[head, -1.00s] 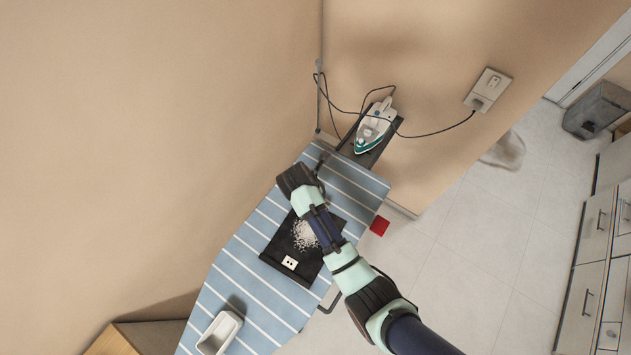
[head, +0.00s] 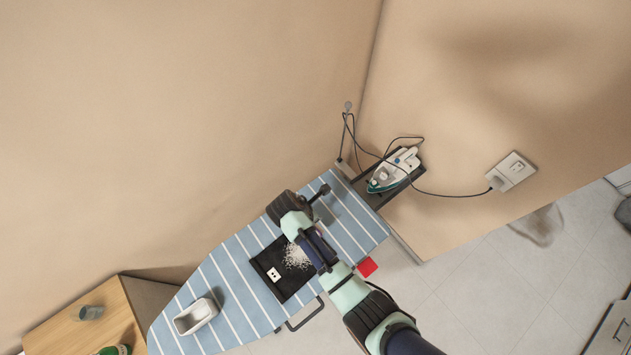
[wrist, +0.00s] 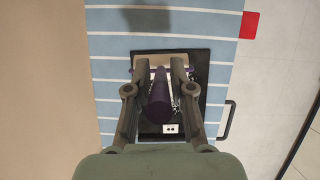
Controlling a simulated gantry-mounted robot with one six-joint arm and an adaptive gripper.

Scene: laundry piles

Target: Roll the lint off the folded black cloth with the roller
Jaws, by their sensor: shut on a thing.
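The folded black cloth (head: 285,286) lies flat on the striped ironing board (head: 232,262). White lint (head: 297,256) is scattered on its middle, and a small white patch with dark dots (head: 273,274) is near one edge. In the wrist view, my gripper (wrist: 160,64) is shut on the roller's purple handle (wrist: 160,100), above the black cloth (wrist: 202,58). A pale cream band, apparently the roller's head, shows between and beyond the fingertips. I cannot tell whether it touches the cloth. In the head view, my arm hides the fingers and part of the cloth.
A white tray-like dish (head: 196,316) sits on the board's lower left. An iron (head: 396,168) with a cord to the wall outlet (head: 511,171) rests at the board's far end. A red square (head: 367,267) is by the board's edge. A wooden table (head: 58,330) stands lower left.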

